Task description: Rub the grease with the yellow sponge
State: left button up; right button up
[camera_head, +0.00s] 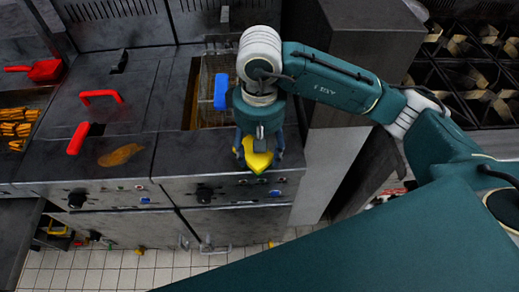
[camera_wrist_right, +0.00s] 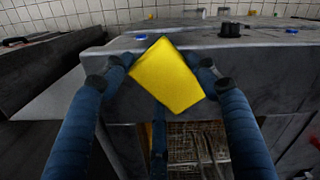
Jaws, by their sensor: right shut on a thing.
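The yellow sponge (camera_head: 258,160) is held in my right gripper (camera_head: 259,147), over the front edge of the steel fryer counter in the head view. In the right wrist view the sponge (camera_wrist_right: 168,76) sits between the fingers of the right gripper (camera_wrist_right: 165,72), turned like a diamond. The grease (camera_head: 120,155) is an orange-brown smear on the counter top, left of the gripper and apart from the sponge. My left gripper does not show.
Red handles (camera_head: 101,97) and a second red handle (camera_head: 77,138) stand near the grease. A fryer basket with a blue handle (camera_head: 221,91) is behind my right gripper. A red scoop (camera_head: 37,71) lies at the far left by fries (camera_head: 17,127). Knobs line the front panel.

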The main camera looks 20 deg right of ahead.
jog(key=shift+w+d+b, duration=0.3)
jog(key=shift+w+b, duration=0.35)
jog(key=shift+w+d+b, duration=0.25)
jog(key=shift+w+b, duration=0.35)
jog(key=shift+b, duration=0.05)
jog(key=shift+w+d+f+b, duration=0.1)
jog(key=shift+w+d+b, duration=0.2)
jog(key=shift+w+b, duration=0.55)
jog(key=shift+w+d+b, duration=0.25)
jog(key=shift+w+b, duration=0.05)
jog(key=shift+w, duration=0.95)
jog(key=shift+w+d, duration=0.1)
jog(key=shift+w, duration=0.35)
jog(key=shift+r, duration=0.3)
notch_tip(320, 180, up, 6)
jog(key=shift+f+p, duration=0.1)
jog(key=shift+p, duration=0.9)
jog(key=shift+r+p, duration=0.5)
jog(key=shift+r, duration=1.05)
